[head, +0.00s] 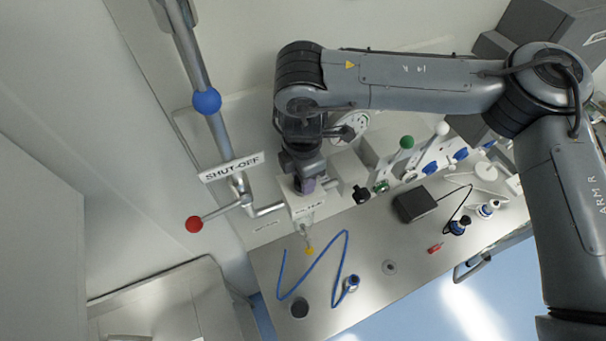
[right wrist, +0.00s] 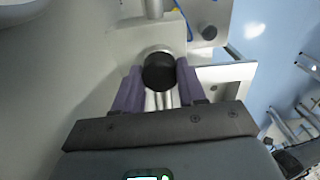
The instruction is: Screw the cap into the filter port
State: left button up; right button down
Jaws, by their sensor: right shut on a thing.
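In the right wrist view, a round black cap (right wrist: 159,73) sits between the two purple fingers of my right gripper (right wrist: 158,80), which is shut on it. A pale metallic rim, likely the filter port (right wrist: 155,48), shows just behind the cap's upper edge, against a white block. I cannot tell how deep the cap sits in it. In the head view, my right gripper (head: 306,186) is at the top of the white filter housing (head: 303,208), and its wrist hides the cap and port. My left gripper is not in view.
A red-knobbed shut-off lever (head: 194,224) and a pipe with a blue ball (head: 207,101) stand left of the housing. A blue hose (head: 313,255) and dark box (head: 415,204) lie on the metal bench (head: 370,290). Green (head: 407,142) and white knobs are close on the right.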

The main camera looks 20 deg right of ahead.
jog(key=shift+m, duration=0.5)
jog(key=c, duration=0.6)
grip_release()
jog(key=shift+o, duration=0.2)
jog(key=shift+r, duration=0.15)
jog(key=shift+r, duration=0.65)
notch_tip(320, 180, up, 9)
jog(key=b, duration=0.1)
jog(key=shift+r+b, duration=0.15)
jog(key=shift+b, duration=0.2)
